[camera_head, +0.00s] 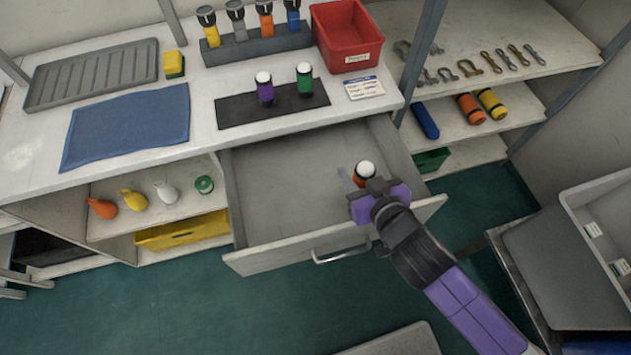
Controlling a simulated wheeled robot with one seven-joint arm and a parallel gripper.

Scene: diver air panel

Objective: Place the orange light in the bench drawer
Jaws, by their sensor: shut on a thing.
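The orange light (364,169) has a white dome top and stands roughly upright. My gripper (357,182) is shut on it, and the jaws and wrist hide its lower part. The bench drawer (285,195) is pulled open below the benchtop and looks empty inside. The light appears over the right part of the drawer, behind its front panel. I cannot tell whether its base touches the drawer floor.
Purple (265,90) and green (304,80) lights stand on a black mat (236,108) above the drawer. Several torches stand in a grey rack (240,50) beside a red bin (347,40). Shelves flank the drawer. The drawer's left and middle are clear.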

